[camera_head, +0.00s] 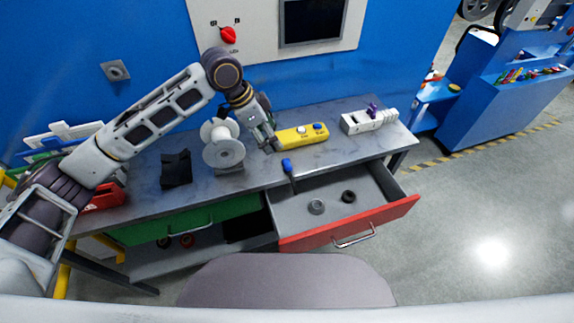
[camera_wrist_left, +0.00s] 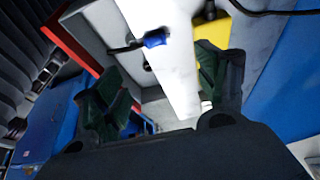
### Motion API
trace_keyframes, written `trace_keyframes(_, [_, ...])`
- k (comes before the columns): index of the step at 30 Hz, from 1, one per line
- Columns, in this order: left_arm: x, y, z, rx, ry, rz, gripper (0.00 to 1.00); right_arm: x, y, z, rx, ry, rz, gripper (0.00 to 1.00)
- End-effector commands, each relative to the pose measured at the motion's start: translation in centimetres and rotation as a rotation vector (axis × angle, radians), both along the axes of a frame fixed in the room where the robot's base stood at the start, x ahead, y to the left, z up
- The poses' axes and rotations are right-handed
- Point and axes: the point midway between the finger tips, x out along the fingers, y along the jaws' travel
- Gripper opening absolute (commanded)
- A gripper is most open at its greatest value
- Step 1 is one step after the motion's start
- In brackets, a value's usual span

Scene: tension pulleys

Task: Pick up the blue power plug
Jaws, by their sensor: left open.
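The blue power plug (camera_head: 287,165) is small and sits at the front edge of the grey table, above the open drawer, with a black cable hanging down from it. It also shows in the left wrist view (camera_wrist_left: 154,39), upper middle, with its dark cable running left. My left gripper (camera_head: 271,143) is over the table, behind and a little left of the plug, beside the yellow box. In the left wrist view its two dark green fingers (camera_wrist_left: 160,85) are spread apart with nothing between them touching. My right gripper is not in view.
The yellow button box (camera_head: 301,136) lies close to the gripper. A white spool (camera_head: 222,150) stands to its left, a black holder (camera_head: 176,168) farther left. A white-purple device (camera_head: 370,119) is at right. The open red-fronted drawer (camera_head: 395,210) holds two dark rings.

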Motion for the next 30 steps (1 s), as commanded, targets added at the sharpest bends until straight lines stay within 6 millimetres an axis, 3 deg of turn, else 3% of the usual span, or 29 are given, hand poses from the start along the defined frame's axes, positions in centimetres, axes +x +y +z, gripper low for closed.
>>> trace_keyframes(9, [0.3,-1.3,-3.2,-0.001,0.003,-0.001,0.73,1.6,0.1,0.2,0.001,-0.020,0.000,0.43])
trace_keyframes(18, [0.6,-2.7,-6.7,-0.001,0.003,-0.001,0.73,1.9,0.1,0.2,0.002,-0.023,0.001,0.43])
trace_keyframes(30, [0.8,-3.0,-7.7,0.000,0.000,0.000,0.73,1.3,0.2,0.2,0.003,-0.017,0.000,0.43])
